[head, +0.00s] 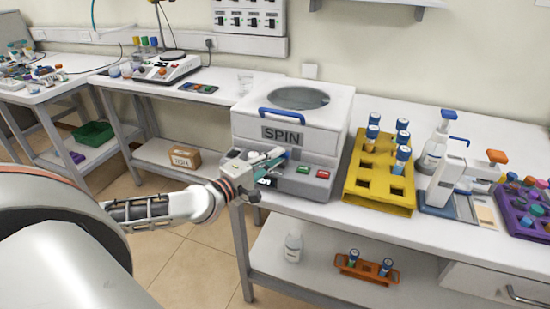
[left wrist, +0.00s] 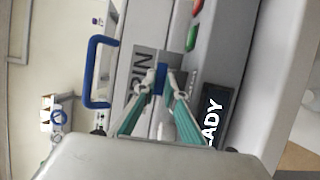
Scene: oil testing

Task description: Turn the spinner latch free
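The spinner (head: 320,118) is a white box labelled SPIN, with a blue handle and a round window on its closed lid. Its small blue latch (left wrist: 161,76) is on the front, beside the SPIN label in the left wrist view. My left gripper (left wrist: 163,90) has its teal fingers drawn together with a tip on each side of the latch, and looks shut on it. In the head view the left gripper (head: 281,157) reaches the spinner's front from the left and mostly covers the latch. My right gripper is not in view.
Green (head: 303,169) and red (head: 323,174) buttons are on the spinner's front panel, close to the gripper. A yellow rack (head: 378,184) with blue-capped tubes stands to the right. Bottles and a purple rack (head: 515,203) are farther right. The floor left of the bench is mostly clear.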

